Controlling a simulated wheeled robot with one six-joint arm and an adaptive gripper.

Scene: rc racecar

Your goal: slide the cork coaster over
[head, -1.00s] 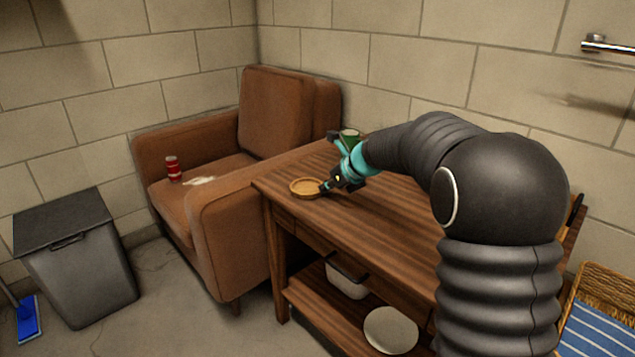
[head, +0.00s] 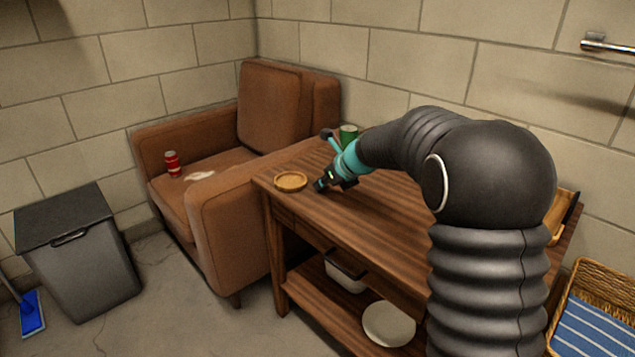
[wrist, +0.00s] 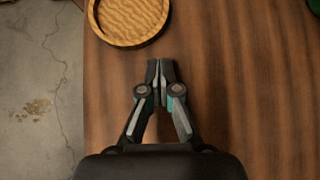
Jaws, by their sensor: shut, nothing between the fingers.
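The cork coaster (head: 291,181) is a round, tan disc with a raised rim. It lies flat on the wooden table (head: 375,221), near the table's left end. In the wrist view the coaster (wrist: 130,18) is at the top, cut off by the frame edge, close to the table's left edge. My gripper (head: 320,186) is low over the table, just right of the coaster. In the wrist view my gripper (wrist: 161,64) is shut and empty, its tips pointing toward the coaster with a small gap between them.
A green can (head: 348,134) stands behind my gripper at the table's back. A brown armchair (head: 225,215) holding a red can (head: 172,163) stands left of the table. The lower shelf holds a white plate (head: 388,323). The table's middle is clear.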

